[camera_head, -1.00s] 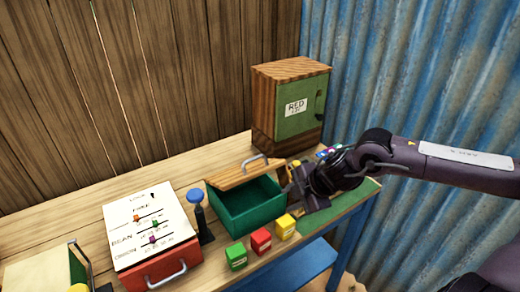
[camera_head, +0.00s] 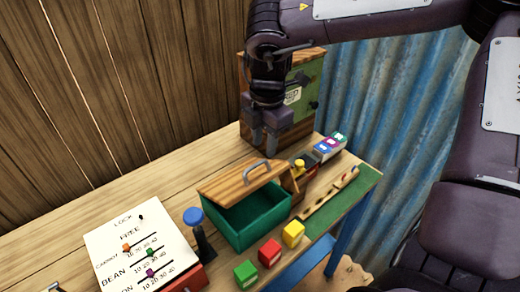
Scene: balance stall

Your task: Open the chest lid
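The chest is a green open-topped box (camera_head: 262,222) on the table. My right gripper (camera_head: 265,145) hangs fingers-down above and behind the lid, in front of the wooden cabinet. It is apart from the lid, and its fingers look spread with nothing between them.
A white slider panel (camera_head: 125,235) and a blue-knobbed post (camera_head: 194,217) stand left of the chest. Green (camera_head: 246,274), red (camera_head: 270,252) and yellow (camera_head: 293,234) blocks stand in front. A wooden cabinet (camera_head: 302,78) is behind; small coloured blocks (camera_head: 330,143) lie right.

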